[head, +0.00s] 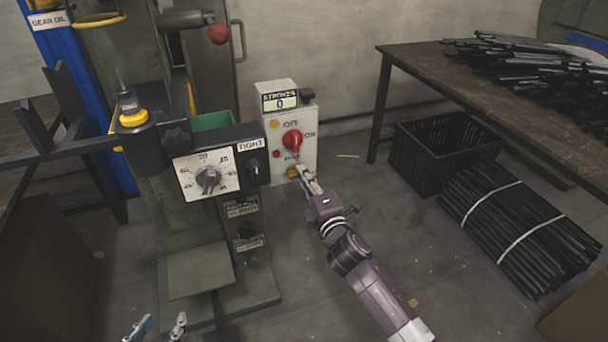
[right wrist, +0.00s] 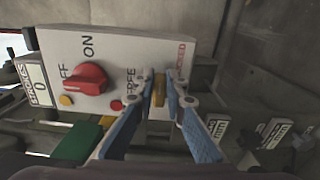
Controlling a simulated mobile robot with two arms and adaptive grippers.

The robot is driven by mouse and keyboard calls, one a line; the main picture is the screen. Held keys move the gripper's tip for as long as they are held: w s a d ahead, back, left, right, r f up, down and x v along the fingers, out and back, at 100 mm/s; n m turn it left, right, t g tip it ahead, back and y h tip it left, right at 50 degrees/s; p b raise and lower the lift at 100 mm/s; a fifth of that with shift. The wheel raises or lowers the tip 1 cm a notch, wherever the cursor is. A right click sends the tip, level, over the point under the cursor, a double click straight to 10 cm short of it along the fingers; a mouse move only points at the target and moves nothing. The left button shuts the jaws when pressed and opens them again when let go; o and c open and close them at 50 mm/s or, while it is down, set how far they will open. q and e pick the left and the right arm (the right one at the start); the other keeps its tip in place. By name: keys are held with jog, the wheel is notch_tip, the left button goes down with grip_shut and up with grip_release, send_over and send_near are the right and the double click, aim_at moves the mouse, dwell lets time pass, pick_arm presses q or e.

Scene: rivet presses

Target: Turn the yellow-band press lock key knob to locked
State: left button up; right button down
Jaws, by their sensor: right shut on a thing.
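The lock key knob is yellow and sits low on a pale control box (head: 302,150). In the right wrist view the knob (right wrist: 160,90) runs up and down the picture, between a partly hidden label (right wrist: 130,82) and a red label (right wrist: 183,60). Which label it points to I cannot tell. My right gripper (right wrist: 162,88) is shut on the knob, with a blue-padded finger on either side. In the head view my right gripper (head: 303,176) reaches the box's lower edge and partly covers the knob. My left gripper (head: 160,328) is open and empty at the bottom edge.
A red switch (head: 292,140) marked OFF and ON sits above the knob. A press with a white dial (head: 207,178) stands to the left. A black crate (head: 447,150), bundled rods (head: 515,225) and a table (head: 440,75) are to the right. Floor below the box is clear.

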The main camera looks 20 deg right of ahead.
pick_arm(q)
jog(key=shift+s+a+f, duration=0.15)
jog(key=shift+s+f, duration=0.15)
jog(key=shift+f, duration=0.05)
pick_arm(e)
jog(key=shift+f+m, duration=0.15)
jog(key=shift+m, duration=0.25)
jog(key=c, duration=2)
grip_release()
jog(key=shift+o, duration=0.2)
jog(key=s, duration=1.2)
jog(key=shift+d, duration=0.2)
